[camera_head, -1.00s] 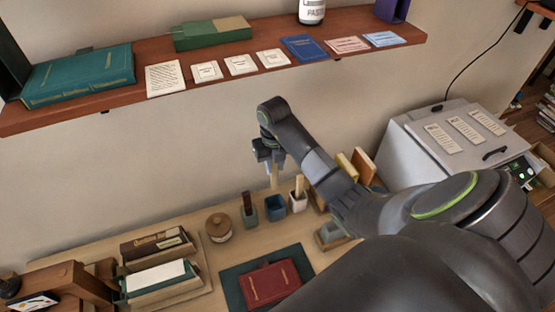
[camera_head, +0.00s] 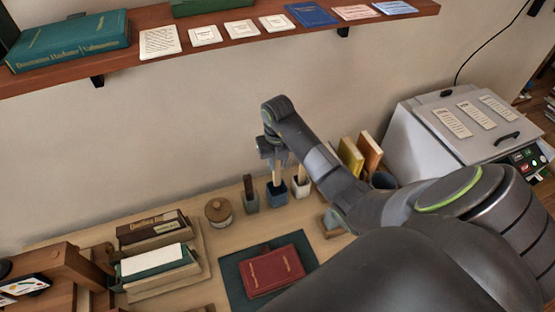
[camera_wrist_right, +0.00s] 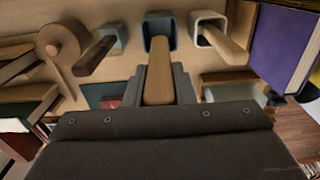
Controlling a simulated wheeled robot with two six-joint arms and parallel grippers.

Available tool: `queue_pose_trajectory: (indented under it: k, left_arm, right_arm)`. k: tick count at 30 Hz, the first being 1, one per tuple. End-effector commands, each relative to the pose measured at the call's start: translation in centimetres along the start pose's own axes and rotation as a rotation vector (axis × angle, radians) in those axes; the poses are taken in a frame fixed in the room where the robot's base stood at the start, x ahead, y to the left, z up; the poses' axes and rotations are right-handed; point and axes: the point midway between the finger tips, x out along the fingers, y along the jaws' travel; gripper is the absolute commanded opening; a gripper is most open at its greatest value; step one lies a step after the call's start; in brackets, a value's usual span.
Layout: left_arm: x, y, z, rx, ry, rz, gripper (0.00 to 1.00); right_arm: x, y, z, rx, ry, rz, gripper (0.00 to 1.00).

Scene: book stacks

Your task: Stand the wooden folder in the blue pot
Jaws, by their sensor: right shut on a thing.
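My right gripper (camera_head: 272,157) is above the row of small pots at the back of the desk. It is shut on the wooden folder (camera_wrist_right: 158,80), a pale flat stick that hangs down and also shows in the head view (camera_head: 276,174). The blue pot (camera_head: 277,197) is directly below; its square rim shows in the wrist view (camera_wrist_right: 148,38). The folder's lower end overlaps the pot's mouth in both views. I cannot tell how deep it is inside. My left gripper is not in view.
A grey pot with a dark stick (camera_head: 251,199) stands left of the blue pot, and a white pot with a wooden handle (camera_head: 301,188) stands right. A round wooden jar (camera_head: 219,211), a red book (camera_head: 272,272) and upright books (camera_head: 351,157) are nearby. A shelf (camera_head: 215,42) runs above.

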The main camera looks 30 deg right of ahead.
Motion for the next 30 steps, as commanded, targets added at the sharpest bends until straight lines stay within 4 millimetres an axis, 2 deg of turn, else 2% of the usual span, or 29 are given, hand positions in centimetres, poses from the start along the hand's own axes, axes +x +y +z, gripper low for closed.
queue_pose_trajectory:
  k: [1,18,30]
  left_arm:
    - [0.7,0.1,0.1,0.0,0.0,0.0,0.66]
    - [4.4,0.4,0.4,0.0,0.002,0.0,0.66]
    - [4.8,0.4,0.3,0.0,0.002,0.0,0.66]
  right_arm:
    - [0.8,0.0,0.0,0.0,0.0,0.0,0.0]
    - [5.2,0.0,0.0,0.0,0.001,0.0,0.0]
    - [5.8,0.0,0.0,0.0,0.0,0.0,0.0]
